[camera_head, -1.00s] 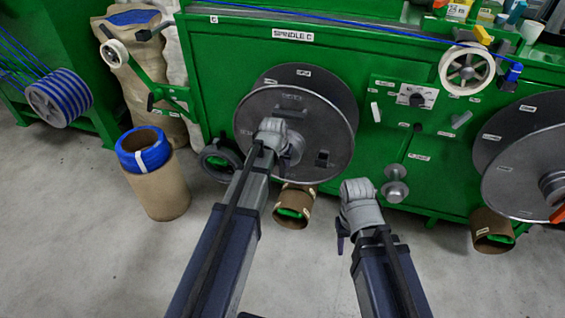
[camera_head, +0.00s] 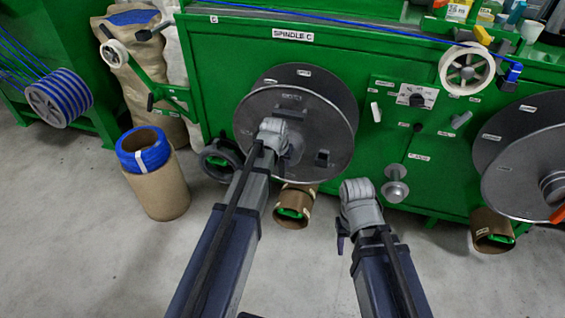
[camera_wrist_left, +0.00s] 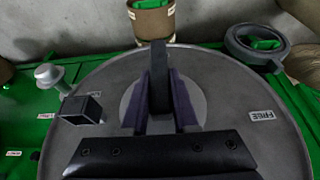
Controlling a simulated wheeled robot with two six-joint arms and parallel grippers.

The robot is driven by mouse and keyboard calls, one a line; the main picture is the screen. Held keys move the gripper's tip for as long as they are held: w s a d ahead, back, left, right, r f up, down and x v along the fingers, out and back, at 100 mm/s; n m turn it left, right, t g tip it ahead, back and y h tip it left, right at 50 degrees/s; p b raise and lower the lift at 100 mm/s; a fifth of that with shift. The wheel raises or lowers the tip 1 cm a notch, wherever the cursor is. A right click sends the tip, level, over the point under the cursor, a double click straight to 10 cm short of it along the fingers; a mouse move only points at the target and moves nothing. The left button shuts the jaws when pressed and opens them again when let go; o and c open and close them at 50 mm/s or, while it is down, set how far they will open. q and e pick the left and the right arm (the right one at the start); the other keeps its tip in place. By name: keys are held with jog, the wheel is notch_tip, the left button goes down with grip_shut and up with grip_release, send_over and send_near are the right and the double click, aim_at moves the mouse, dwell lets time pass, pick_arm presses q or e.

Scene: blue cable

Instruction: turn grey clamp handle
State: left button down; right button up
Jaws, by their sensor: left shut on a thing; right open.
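The grey clamp handle (camera_wrist_left: 159,60) is a dark upright bar at the middle of the round spindle plate in the left wrist view. My left gripper (camera_wrist_left: 161,88) is shut on it, with one finger on each side. In the head view my left gripper (camera_head: 282,140) is at the centre of the grey spindle disc (camera_head: 325,125), and its wrist hides most of the handle. My right gripper (camera_head: 358,190) is open in front of the machine, right of the disc and apart from it. Its fingers are largely hidden.
The green machine (camera_head: 230,70) has a second disc (camera_head: 525,170) at the right. A small block (camera_wrist_left: 82,108) sticks out of the plate.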

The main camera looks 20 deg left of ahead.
pick_arm(q)
jog(key=shift+f+m+y+b, duration=0.15)
jog(key=shift+m+y+b, duration=0.25)
jog(key=shift+y, duration=0.8)
jog(key=y+b, duration=0.2)
jog(key=shift+f+y, duration=0.1)
jog(key=shift+y, duration=0.2)
jog(key=m+y+b, duration=0.1)
jog(key=y+b, duration=0.2)
jog(key=b, duration=0.2)
jog(key=m+t+y+b, duration=0.1)
jog(key=y+b, duration=0.2)
jog(key=b, duration=0.1)
jog(key=m+t+y+b, duration=0.1)
jog(key=y+b, duration=0.3)
jog(key=b, duration=0.1)
jog(key=shift+a+r+b, duration=0.25)
jog(key=shift+a+b, duration=0.1)
jog(key=shift+a, duration=0.05)
jog(key=shift+s+r+m+t+y+b, duration=0.1)
jog(key=shift+r+m+t+y+b, duration=0.25)
jog(key=shift+y+b, duration=0.55)
jog(key=c, duration=0.7)
grip_release()
jog(key=shift+r, duration=0.1)
